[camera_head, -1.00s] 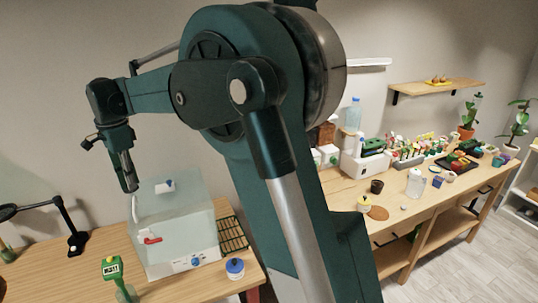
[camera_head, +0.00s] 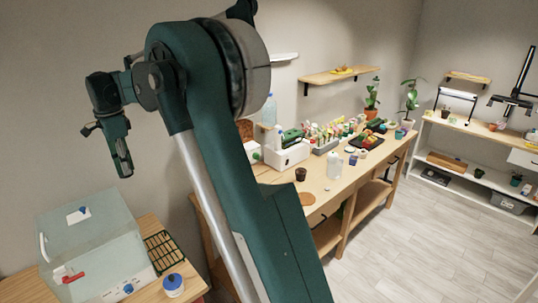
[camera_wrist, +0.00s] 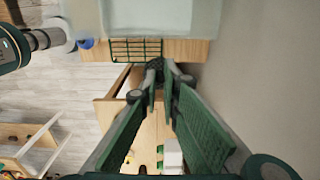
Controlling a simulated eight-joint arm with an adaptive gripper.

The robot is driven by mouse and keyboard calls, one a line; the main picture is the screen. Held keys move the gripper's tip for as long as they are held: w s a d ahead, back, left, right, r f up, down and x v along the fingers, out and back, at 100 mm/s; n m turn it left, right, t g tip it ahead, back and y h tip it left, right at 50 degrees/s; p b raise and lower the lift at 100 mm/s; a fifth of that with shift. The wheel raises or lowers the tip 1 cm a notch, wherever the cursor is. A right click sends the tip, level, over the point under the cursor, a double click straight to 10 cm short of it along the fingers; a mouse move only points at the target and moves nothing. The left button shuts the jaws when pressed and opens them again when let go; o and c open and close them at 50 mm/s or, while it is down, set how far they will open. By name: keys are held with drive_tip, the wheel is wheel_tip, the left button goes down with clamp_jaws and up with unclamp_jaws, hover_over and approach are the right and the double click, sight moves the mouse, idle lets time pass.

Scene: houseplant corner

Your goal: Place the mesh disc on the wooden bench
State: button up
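My gripper (camera_head: 122,172) hangs pointing down at the left of the head view, high above the furniture. In the wrist view my gripper (camera_wrist: 164,76) has its fingers drawn close around a small dark, round, mesh-like piece (camera_wrist: 155,66), which looks like the mesh disc. The fingertips partly hide it, and it is too small to make out in the head view. The long wooden bench (camera_head: 338,198) stands in the middle of the head view, to the right of my gripper. My arm covers its near left end.
A clear box-like appliance (camera_head: 95,245), a dark wire rack (camera_head: 164,252) and a blue-lidded jar (camera_head: 173,285) are on a wooden table at lower left. The bench carries a white bottle (camera_head: 334,165), a dark cup (camera_head: 300,174) and a flat brown disc (camera_head: 306,198). Its front edge has bare wood.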

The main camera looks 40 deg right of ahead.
drive_tip(key=d+m, duration=0.4)
drive_tip(key=d, duration=2.3)
drive_tip(key=s+d+m, duration=0.2)
drive_tip(key=s+d, duration=0.3)
drive_tip(key=d, duration=0.8)
drive_tip(key=s+d+m, duration=0.2)
drive_tip(key=s+d, duration=0.3)
drive_tip(key=d, duration=0.8)
wheel_tip(320, 180, down, 26)
drive_tip(key=shift+w+d, duration=0.15)
drive_tip(key=shift+d, duration=0.05)
drive_tip(key=shift+f, duration=0.1)
drive_tip(key=shift+f, duration=3.1)
drive_tip(key=shift+f, duration=1.9)
drive_tip(key=shift+f+b, duration=0.2)
drive_tip(key=shift+b, duration=0.25)
